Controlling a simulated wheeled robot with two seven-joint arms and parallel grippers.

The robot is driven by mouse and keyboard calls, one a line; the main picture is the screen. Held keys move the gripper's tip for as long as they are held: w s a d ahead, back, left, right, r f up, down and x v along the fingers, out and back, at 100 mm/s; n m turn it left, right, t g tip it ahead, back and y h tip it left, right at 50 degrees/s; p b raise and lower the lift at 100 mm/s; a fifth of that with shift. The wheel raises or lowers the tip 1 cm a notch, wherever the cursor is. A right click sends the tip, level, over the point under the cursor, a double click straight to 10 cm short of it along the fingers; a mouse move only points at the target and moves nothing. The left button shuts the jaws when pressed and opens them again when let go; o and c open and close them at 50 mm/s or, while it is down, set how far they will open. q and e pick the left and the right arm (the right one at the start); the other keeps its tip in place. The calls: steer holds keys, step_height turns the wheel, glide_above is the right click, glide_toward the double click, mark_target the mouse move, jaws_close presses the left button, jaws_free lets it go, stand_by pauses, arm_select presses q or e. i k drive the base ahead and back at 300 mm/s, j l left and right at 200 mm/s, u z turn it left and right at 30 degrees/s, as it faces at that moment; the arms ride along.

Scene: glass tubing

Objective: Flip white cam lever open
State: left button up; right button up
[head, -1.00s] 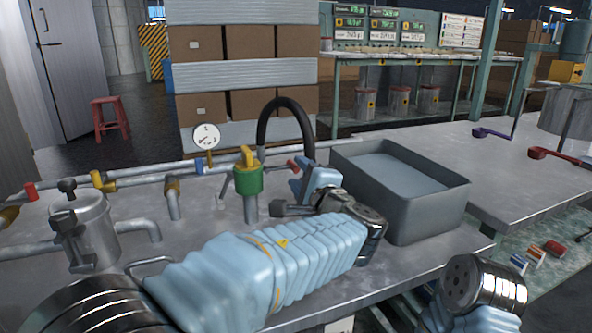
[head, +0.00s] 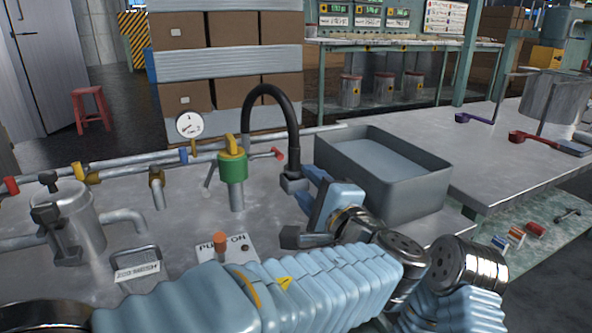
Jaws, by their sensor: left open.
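A black hose (head: 273,93) arches down to a dark grey coupling (head: 291,183) at its right end. My left gripper (head: 292,213) is open, just below and right of that coupling, its blue finger close to it. I cannot tell whether they touch. A thin pale lever-like rod (head: 208,175) stands left of the green valve body (head: 233,168), well apart from the gripper. I cannot make out with certainty which part is the white cam lever; one at the coupling may be hidden by the gripper. My right gripper is out of view.
A grey open tray (head: 408,205) stands right of the gripper. A pressure gauge (head: 189,125) and pipes run along the back. A metal canister (head: 78,222) stands at left. A plate with an orange button (head: 220,239) lies near my left forearm.

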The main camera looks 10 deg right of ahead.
mark_target(205, 186)
steer(key=k+l, duration=0.25)
steer(key=k, duration=0.2)
steer(key=k+l, duration=0.2)
steer(key=k, duration=0.3)
